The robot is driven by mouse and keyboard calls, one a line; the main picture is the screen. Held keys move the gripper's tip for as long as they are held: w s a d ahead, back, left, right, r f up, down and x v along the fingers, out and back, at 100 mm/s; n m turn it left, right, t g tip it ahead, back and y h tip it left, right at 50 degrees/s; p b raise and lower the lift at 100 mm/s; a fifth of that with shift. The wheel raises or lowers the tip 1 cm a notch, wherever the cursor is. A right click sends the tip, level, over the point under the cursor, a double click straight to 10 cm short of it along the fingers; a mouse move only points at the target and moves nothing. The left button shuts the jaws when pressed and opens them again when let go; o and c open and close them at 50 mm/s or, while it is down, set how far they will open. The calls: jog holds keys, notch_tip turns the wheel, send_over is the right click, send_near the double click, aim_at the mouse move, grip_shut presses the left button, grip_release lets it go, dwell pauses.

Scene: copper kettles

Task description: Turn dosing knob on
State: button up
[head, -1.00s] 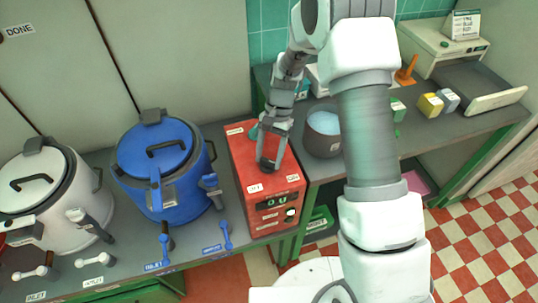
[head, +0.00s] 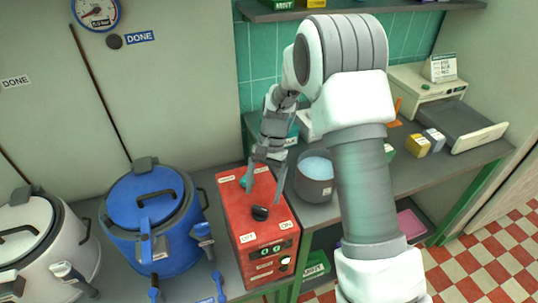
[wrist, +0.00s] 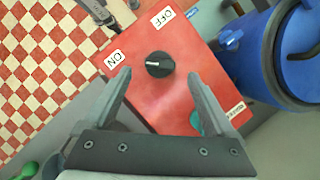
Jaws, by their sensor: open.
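The black dosing knob (head: 260,213) sits on top of the red box (head: 232,204). The ON label (head: 287,225) and OFF label (head: 247,237) lie near it on the box top. In the wrist view the knob (wrist: 160,64) carries a pale mark on its left half, the side where the ON label (wrist: 115,58) is; the OFF label (wrist: 163,16) is above. My gripper (head: 264,194) is open and empty above the box, with its fingers pointing down toward the knob. In the wrist view the knob shows between and just beyond the fingertips.
A blue lidded kettle (head: 120,230) stands left of the box, with a white kettle (head: 60,235) farther left. A grey pot (head: 315,188) with pale blue contents stands right of the box. A teal piece (wrist: 196,122) is on the box behind the knob, near my right finger.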

jog(key=v, duration=1.2)
jog(key=shift+r, duration=0.35)
jog(key=s+d+r+n+t+h, duration=0.1)
jog(key=s+d+r+n+t, duration=0.3)
jog(key=s+r, duration=0.75)
jog(key=s+d+t, duration=0.2)
jog(key=s, duration=0.4)
jog(key=s+d+r+n+t+h, duration=0.1)
jog(key=s+d+t, duration=0.2)
jog(key=s, duration=0.4)
jog(key=shift+s+n+t, duration=0.3)
jog(key=shift+s, duration=0.05)
